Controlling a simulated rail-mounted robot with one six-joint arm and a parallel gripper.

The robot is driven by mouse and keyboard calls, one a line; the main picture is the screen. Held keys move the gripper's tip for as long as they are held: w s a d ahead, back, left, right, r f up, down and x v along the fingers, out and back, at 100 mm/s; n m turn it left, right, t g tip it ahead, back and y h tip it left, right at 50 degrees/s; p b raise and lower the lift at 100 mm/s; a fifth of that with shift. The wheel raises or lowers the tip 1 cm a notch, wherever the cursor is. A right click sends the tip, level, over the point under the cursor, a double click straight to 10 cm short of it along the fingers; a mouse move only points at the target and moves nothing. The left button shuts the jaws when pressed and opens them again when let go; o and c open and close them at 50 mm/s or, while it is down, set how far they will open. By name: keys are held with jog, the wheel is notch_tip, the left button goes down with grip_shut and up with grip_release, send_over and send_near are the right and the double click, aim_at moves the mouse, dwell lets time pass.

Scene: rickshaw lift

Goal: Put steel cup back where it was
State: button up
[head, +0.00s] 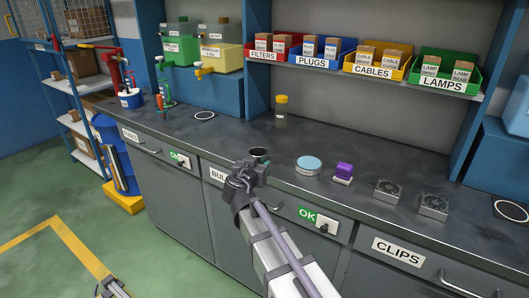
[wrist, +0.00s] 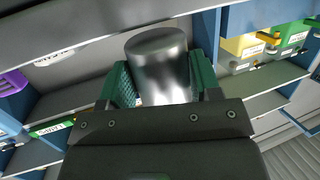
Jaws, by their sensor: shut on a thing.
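The steel cup (wrist: 158,68) is a shiny grey cylinder between the two green finger pads of my gripper (wrist: 160,92) in the wrist view. My gripper is shut on it. In the head view my gripper (head: 254,170) is at the front edge of the dark counter, near its middle. The cup's dark round top (head: 259,152) shows just above the fingers, and the rest of it is hidden. I cannot tell whether the cup touches the counter. Two white-ringed dark circles mark the counter, one at the left (head: 204,115) and one at the far right (head: 511,211).
A light-blue round tin (head: 308,165), a purple-topped item (head: 343,172) and two grey fan-like boxes (head: 387,192) stand right of my gripper. A yellow-lidded jar (head: 281,105) stands behind. Labelled bins (head: 325,52) line the shelf above. The counter between left circle and gripper is clear.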

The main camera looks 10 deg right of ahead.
jog(key=x, duration=0.3)
jog(key=r+x, duration=0.1)
jog(key=x, duration=0.2)
jog(key=shift+w+r, duration=0.15)
jog(key=shift+r, duration=0.05)
jog(key=x, duration=0.2)
jog(key=r+x, duration=0.1)
jog(key=x, duration=0.2)
jog(key=shift+f+b, duration=0.45)
jog(key=shift+r, duration=0.2)
jog(key=shift+f, duration=0.2)
jog(key=o, duration=1)
jog(key=shift+c, duration=0.2)
jog(key=shift+s+a+r+p, duration=0.15)
jog(key=shift+s+r+p, duration=0.15)
jog(key=shift+s, duration=0.1)
jog(key=p+v, duration=0.2)
jog(key=v, duration=0.9)
jog(key=shift+s+a, duration=0.15)
jog(key=shift+s, duration=0.05)
